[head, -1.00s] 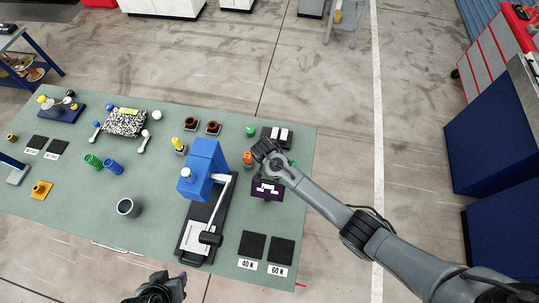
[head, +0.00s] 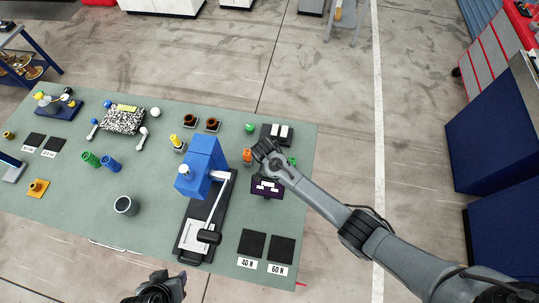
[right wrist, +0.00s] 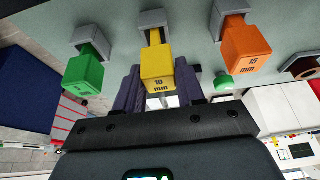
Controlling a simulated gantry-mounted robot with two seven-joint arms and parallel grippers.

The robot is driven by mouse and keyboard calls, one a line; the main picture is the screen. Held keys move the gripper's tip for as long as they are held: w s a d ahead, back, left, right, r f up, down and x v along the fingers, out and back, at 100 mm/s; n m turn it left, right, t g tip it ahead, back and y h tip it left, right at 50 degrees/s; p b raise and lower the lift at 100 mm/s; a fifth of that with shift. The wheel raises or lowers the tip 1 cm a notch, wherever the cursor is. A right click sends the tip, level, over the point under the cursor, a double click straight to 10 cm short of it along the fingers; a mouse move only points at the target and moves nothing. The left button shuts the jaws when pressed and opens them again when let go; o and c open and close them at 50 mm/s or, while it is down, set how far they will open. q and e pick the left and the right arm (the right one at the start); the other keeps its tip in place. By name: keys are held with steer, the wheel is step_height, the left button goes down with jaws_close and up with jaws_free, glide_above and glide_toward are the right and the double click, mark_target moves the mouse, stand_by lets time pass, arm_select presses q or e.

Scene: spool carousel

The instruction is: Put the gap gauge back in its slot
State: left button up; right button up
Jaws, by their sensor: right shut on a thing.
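The yellow gap gauge (right wrist: 158,72), marked 10 mm, is between the fingers of my right gripper (right wrist: 160,92) in the right wrist view. Its narrow stem points at a grey slot block (right wrist: 152,18) on the table and seems to reach it; I cannot tell how deep it sits. My right gripper (head: 264,150) is shut on the gauge, low over the table's right side, and hides it in the head view. My left gripper (head: 158,290) is at the bottom edge, away from everything; its fingers are unclear.
A green gauge (right wrist: 84,70) and an orange 15 mm gauge (right wrist: 246,45) stand in blocks on either side, close to my fingers. A blue press (head: 203,160) stands left of my right gripper. Dark 40 N and 60 N pads (head: 252,243) lie in front.

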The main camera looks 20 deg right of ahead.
steer(key=shift+f, duration=0.35)
steer(key=o, duration=1)
steer(key=shift+r, duration=0.1)
steer(key=shift+s+a+r, duration=0.15)
steer(key=shift+s+r, duration=0.05)
steer(key=shift+r, duration=0.35)
steer(key=v, duration=0.9)
steer(key=shift+s+r, duration=0.1)
steer(key=shift+r, duration=0.1)
